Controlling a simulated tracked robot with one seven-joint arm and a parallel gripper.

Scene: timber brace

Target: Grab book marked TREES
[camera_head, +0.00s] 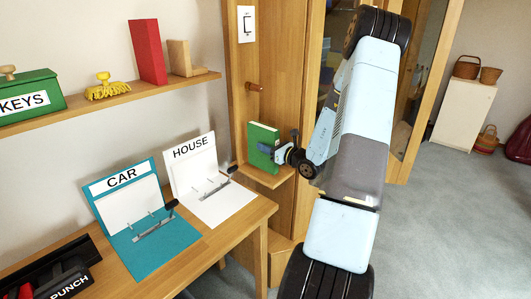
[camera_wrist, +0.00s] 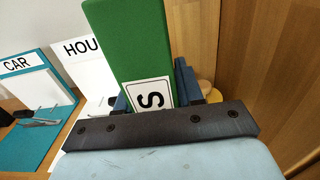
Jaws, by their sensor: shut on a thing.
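A green book (camera_head: 263,140) stands upright at the small wooden ledge on the wooden panel. In the wrist view the green book (camera_wrist: 130,45) rises between my jaws, and its white label shows only the letter S; the rest of the label is hidden. My gripper (camera_head: 272,152) is shut on the book from the right side. In the wrist view my gripper (camera_wrist: 160,100) has a finger on each side of it. I cannot tell whether the book's lower edge touches the ledge.
The small ledge (camera_head: 268,178) juts from the panel. Left of it, a desk holds the open HOUSE binder (camera_head: 220,207), the CAR binder (camera_head: 155,253) and a PUNCH. A wall shelf (camera_head: 120,101) above carries a red block and a green KEYS box. Grey floor is open at right.

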